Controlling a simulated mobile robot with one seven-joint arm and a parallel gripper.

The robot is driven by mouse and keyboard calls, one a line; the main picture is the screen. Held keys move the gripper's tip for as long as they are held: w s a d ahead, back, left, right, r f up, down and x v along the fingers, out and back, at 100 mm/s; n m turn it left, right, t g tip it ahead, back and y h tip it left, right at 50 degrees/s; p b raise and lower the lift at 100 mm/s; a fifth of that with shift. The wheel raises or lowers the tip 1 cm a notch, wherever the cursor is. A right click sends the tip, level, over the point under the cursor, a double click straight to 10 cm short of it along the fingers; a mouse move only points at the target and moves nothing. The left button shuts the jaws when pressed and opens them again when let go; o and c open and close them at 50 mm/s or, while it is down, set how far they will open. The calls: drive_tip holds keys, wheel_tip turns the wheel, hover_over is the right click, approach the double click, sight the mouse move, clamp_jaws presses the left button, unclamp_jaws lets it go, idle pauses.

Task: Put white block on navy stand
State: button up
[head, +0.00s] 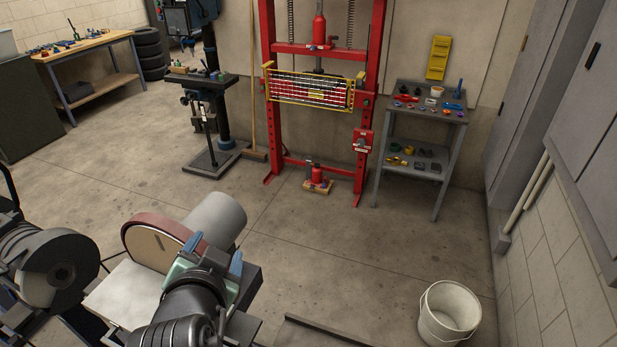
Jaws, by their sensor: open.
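My gripper (214,254), with blue fingertips, is in the lower left in the head view, beside a disc sander. Its fingers are apart and nothing shows between them. I cannot make out a white block for certain. A small cream-white item (437,91) sits on the top of the grey two-tier stand at the right, too small to tell its shape. Blue items lie near it, one upright (459,88) and one flat (450,106). I cannot tell whether either is the navy stand. My gripper is far from all of these.
The grey stand (432,121) holds several small coloured items on both tiers. A red press (373,100) stands left of it. A white bucket (447,316) is on the floor at the lower right. The sander's disc (155,243) is close to my gripper. The middle floor is clear.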

drive_tip(key=d+r+n+t, duration=0.1)
drive_tip(key=d+r+t, duration=0.3)
drive_tip(key=r, duration=0.9)
drive_tip(key=d+r+n+t, duration=0.2)
drive_tip(key=d+r+t, duration=0.3)
drive_tip(key=r, duration=0.8)
drive_tip(key=s+d+r+n+t+h, duration=0.1)
drive_tip(key=s+d+r+t, duration=0.2)
drive_tip(key=s+r, duration=0.2)
drive_tip(key=s+d+r+n+t+h, duration=0.1)
drive_tip(key=s+d+r+t, duration=0.2)
drive_tip(key=s+r, duration=0.3)
wheel_tip(320, 180, up, 5)
drive_tip(key=shift+r+h, duration=0.2)
drive_tip(key=shift+h, duration=0.1)
drive_tip(key=shift+w, duration=0.1)
